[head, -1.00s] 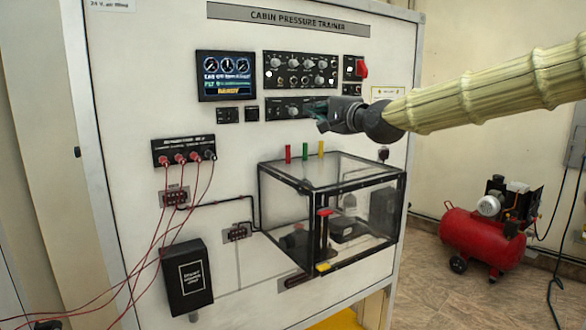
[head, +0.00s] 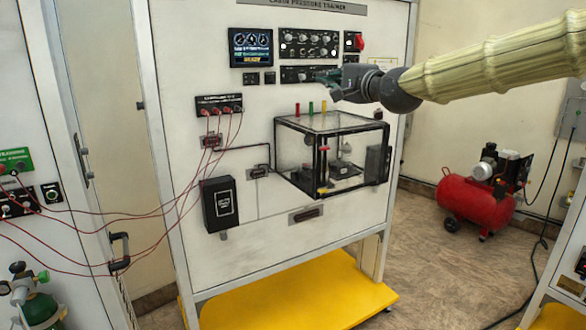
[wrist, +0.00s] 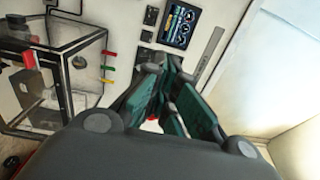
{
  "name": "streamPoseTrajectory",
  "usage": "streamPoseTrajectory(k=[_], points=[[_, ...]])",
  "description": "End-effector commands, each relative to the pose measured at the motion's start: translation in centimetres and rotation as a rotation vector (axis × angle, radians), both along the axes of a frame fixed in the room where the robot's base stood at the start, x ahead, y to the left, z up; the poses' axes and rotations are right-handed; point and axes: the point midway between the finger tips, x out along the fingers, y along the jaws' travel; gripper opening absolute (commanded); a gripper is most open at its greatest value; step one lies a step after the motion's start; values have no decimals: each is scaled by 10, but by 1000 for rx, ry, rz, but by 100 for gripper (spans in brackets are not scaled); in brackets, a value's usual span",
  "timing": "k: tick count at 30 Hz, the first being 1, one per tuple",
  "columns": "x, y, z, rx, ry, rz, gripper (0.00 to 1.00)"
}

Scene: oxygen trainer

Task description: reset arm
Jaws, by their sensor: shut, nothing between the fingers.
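My gripper (head: 330,84) is shut and empty at the end of my arm, which reaches in from the right. In the head view it is in front of the white cabin pressure trainer panel (head: 290,240), overlapping the lower control strip. In the wrist view its green-padded fingers (wrist: 172,108) are together in front of the panel. I cannot tell whether they touch the panel. The display screen (head: 251,48) and upper knob panel (head: 310,44) are above the gripper. The clear chamber (head: 340,160) is below it.
Red leads run from a socket strip (head: 219,104) leftwards to another panel. A black box (head: 219,204) hangs low on the trainer. A yellow base (head: 300,296) juts out at the floor. A red compressor (head: 474,203) stands at the right. Open floor lies between.

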Motion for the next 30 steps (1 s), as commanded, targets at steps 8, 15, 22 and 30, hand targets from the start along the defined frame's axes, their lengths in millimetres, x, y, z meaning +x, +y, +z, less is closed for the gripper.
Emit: streamPoseTrajectory(k=[8,15,22,30], points=[[17,5,-53,-48,43,-2,0],[14,9,-107,-112,79,-3,0],[7,13,-197,-215,146,2,0],[-12,13,-358,-394,271,29,0]])
